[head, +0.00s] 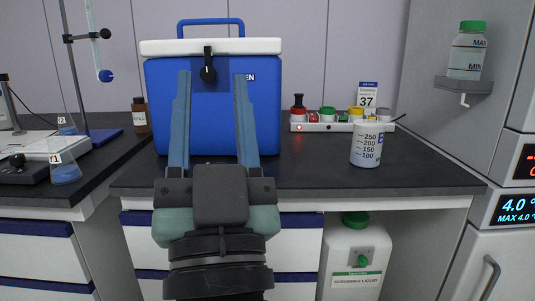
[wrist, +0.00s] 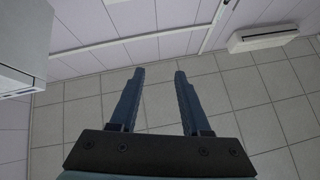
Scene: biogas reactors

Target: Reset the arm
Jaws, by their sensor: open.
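My gripper (head: 212,80) is open and empty, its two blue fingers pointing up in the head view. In that view it overlaps the front of a blue cooler box (head: 215,125) with a white lid, which stands on the dark bench. In the wrist view the open fingers (wrist: 157,75) show against ceiling tiles and wall panels, with nothing between them.
A beaker (head: 366,145) stands near the bench's right front, before a white rack (head: 340,126) of coloured caps. Flasks (head: 66,168) and a stand are at left. A green-capped bottle (head: 467,52) sits on a wall bracket. A jug (head: 352,255) stands below.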

